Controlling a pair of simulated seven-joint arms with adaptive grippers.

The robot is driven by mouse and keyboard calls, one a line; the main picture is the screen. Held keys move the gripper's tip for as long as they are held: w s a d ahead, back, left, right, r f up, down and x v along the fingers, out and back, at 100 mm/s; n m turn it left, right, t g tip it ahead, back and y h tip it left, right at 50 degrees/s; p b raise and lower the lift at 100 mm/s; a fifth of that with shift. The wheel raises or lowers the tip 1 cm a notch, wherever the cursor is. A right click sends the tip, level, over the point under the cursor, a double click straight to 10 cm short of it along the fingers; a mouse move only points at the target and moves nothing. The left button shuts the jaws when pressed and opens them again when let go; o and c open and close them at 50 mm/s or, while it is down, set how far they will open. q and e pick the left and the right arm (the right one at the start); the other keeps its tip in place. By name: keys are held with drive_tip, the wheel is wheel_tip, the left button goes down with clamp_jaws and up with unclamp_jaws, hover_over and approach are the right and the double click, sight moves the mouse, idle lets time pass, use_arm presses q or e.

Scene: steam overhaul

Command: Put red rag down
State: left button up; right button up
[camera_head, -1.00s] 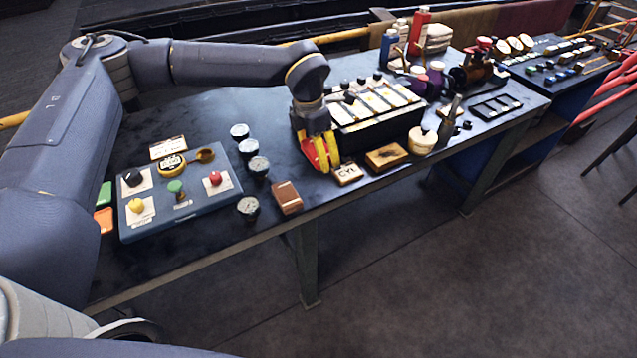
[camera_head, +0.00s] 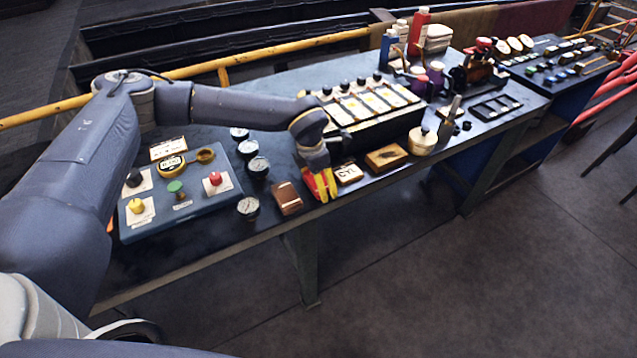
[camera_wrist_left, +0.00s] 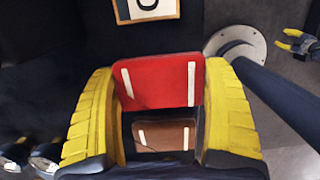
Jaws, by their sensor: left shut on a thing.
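My left gripper (camera_head: 321,184) has yellow fingers and is shut on the red rag (camera_wrist_left: 160,81), a flat red piece with two white stripes. In the head view the rag (camera_head: 318,184) shows as a little red between the fingers, near the bench's front edge, right of the brown rag (camera_head: 287,198). In the left wrist view the brown rag (camera_wrist_left: 165,136), also white-striped, lies beyond and below the red one. Whether the red rag touches the bench is hard to tell. My right gripper (camera_wrist_left: 297,42) shows small at the wrist view's upper right, its yellow fingers apart.
The dark bench (camera_head: 225,240) carries a blue control panel (camera_head: 195,210) and several gauges (camera_head: 258,166) to the left. A labelled wooden block (camera_head: 348,173) stands close right of the gripper, with a black rack (camera_head: 385,130) behind. The floor in front is clear.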

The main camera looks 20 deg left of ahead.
sight(313, 182)
use_arm(q)
drive_tip(key=shift+f, duration=0.35)
drive_tip(key=o, duration=1)
drive_tip(key=shift+f, duration=0.15)
drive_tip(key=r, duration=0.4)
drive_tip(key=a+r, duration=0.1)
drive_tip(key=r, duration=0.3)
drive_tip(key=s+r, duration=0.1)
drive_tip(key=r, duration=0.3)
drive_tip(key=shift+s+a+r, duration=0.1)
drive_tip(key=shift+a, duration=0.05)
